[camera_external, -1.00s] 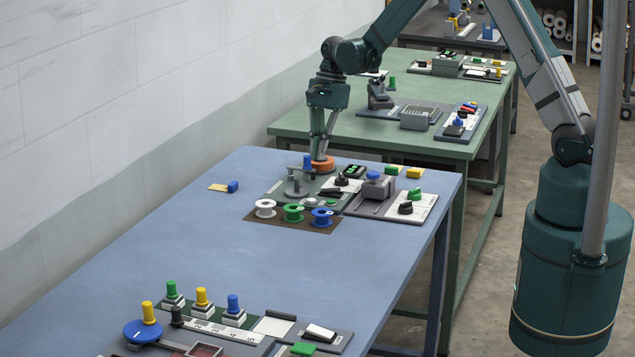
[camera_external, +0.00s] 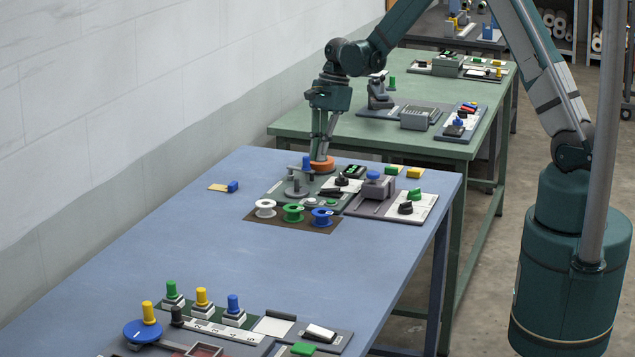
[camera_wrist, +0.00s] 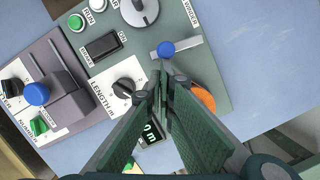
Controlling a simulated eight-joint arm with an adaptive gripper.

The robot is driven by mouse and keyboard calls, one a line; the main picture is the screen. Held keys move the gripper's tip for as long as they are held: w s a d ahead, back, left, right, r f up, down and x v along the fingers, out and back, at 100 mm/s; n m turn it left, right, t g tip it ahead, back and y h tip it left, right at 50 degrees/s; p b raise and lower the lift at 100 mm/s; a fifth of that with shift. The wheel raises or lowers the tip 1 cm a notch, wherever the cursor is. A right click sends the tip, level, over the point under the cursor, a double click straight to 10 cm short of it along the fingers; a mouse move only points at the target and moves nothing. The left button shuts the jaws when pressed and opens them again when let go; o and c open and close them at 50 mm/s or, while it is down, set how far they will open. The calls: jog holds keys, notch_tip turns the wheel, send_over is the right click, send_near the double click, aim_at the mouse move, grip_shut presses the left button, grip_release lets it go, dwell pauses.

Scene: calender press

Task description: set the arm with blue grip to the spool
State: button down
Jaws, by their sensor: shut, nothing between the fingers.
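The blue grip (camera_external: 307,160) is an upright knob on the grey arm (camera_wrist: 190,45) of the winder panel (camera_wrist: 210,70); the blue grip shows from above in the wrist view (camera_wrist: 166,49). My gripper (camera_external: 321,156) is shut and empty, just right of the blue grip in the external view. In the wrist view its fingertips (camera_wrist: 162,77) lie just below the grip, with a small gap in the picture. An orange disc (camera_wrist: 203,98) is partly hidden behind the fingers. A grey round holder (camera_wrist: 140,10) stands on the panel. White (camera_external: 265,208), green (camera_external: 293,212) and blue spools (camera_external: 321,217) stand in front.
A grey block with a blue knob (camera_external: 374,177) and a black dial (camera_external: 405,208) stand to the right. A length dial (camera_wrist: 125,87) lies near my fingers. The blue table (camera_external: 180,240) is clear in its middle; more controls stand at its near end.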

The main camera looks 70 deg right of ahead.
aim_at(313, 172)
jog(key=shift+s+a+f+m+b, duration=0.1)
jog(key=shift+s+a+m+b, duration=0.15)
jog(key=shift+a+m+b, duration=0.8)
jog(key=a+m, duration=0.1)
jog(key=a+m+t+b, duration=0.1)
jog(key=m, duration=0.1)
jog(key=shift+m+h, duration=0.25)
jog(key=shift+h, duration=0.15)
jog(key=shift+w+a, duration=0.1)
jog(key=shift+a, duration=0.3)
jog(key=shift+a+b, duration=0.15)
jog(key=shift+b, duration=0.15)
jog(key=shift+s+d, duration=0.35)
jog(key=shift+s, duration=0.25)
jog(key=s, duration=0.1)
jog(key=d, duration=0.1)
jog(key=s, duration=0.1)
jog(key=shift+s+d+r+b, duration=0.25)
jog(key=shift+s+b, duration=0.05)
jog(key=shift+b, duration=0.05)
jog(key=v, duration=0.9)
jog(key=shift+r+p, duration=0.4)
